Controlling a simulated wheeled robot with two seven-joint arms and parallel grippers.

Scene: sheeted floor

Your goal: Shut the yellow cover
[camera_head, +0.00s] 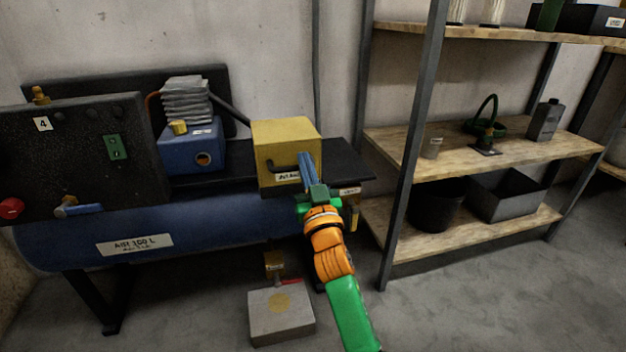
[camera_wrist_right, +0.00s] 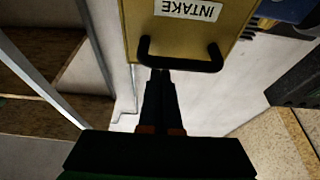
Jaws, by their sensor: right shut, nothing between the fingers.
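The yellow cover (camera_head: 285,137) is box-shaped and sits on the dark top of the blue machine in the head view. It has a black handle and a white label on its front. In the right wrist view the cover (camera_wrist_right: 222,32) fills the upper middle, with the label reading INTAKE upside down and the black handle (camera_wrist_right: 180,62) below it. My right gripper (camera_head: 306,160) is at the cover's front right. Its fingers (camera_wrist_right: 159,76) are shut and empty, with their tips at the handle bar; I cannot tell if they touch it. My left gripper is out of view.
The blue tank (camera_head: 200,228) lies below the cover, with a dark control panel (camera_head: 85,160) at left. A blue pump (camera_head: 185,155) stands left of the cover. A metal shelf post (camera_head: 412,140) rises at right. A grey block (camera_head: 282,328) is on the floor.

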